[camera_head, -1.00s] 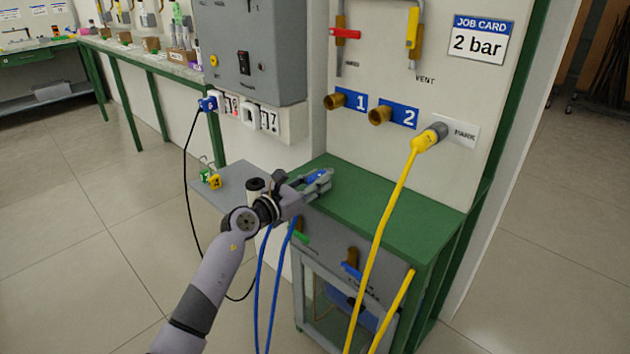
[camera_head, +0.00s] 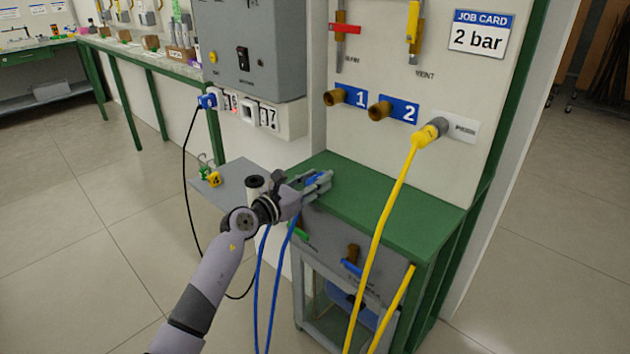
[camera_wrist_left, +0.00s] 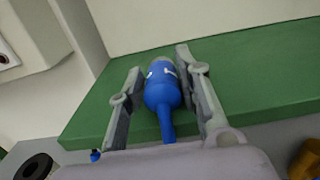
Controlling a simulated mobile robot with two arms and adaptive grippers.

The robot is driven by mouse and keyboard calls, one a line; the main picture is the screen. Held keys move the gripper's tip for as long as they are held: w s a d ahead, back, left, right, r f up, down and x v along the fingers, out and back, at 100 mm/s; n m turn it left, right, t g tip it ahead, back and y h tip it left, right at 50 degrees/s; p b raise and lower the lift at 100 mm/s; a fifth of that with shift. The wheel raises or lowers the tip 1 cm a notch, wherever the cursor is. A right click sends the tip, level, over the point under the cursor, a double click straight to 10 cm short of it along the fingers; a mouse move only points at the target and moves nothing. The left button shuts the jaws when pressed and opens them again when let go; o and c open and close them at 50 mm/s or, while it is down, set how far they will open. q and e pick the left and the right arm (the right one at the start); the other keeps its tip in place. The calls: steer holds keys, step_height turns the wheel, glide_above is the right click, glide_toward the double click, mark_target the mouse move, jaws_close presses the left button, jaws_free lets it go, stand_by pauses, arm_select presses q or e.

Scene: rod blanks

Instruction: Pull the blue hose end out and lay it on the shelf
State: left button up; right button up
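The blue hose end (camera_head: 314,179) lies on the green shelf (camera_head: 385,208) near its left end, with the blue hose (camera_head: 276,270) hanging off the front edge. My left gripper (camera_head: 319,181) is at the shelf, its fingers on either side of the hose end. In the left wrist view, the blue hose end (camera_wrist_left: 162,88) lies between the spread fingers (camera_wrist_left: 160,72), with narrow gaps beside it; its grey tip points away from me. Ports 1 (camera_head: 334,98) and 2 (camera_head: 380,112) are empty. My right gripper is not in view.
A yellow hose (camera_head: 393,200) is plugged into the panel at right and hangs across the shelf front. A small grey side shelf (camera_head: 232,182) holds a dark-topped cylinder (camera_head: 255,188) and small tags.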

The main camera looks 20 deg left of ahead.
arm_select(q)
steer(key=shift+o, duration=1.4)
steer(key=shift+d+f, duration=0.15)
steer(key=shift+f, duration=0.2)
steer(key=shift+s+f, duration=0.1)
steer(key=shift+s, duration=0.25)
steer(key=v, duration=1.1)
steer(key=shift+s+a+r, duration=0.2)
steer(key=shift+a+r, duration=0.15)
steer(key=shift+r, duration=0.1)
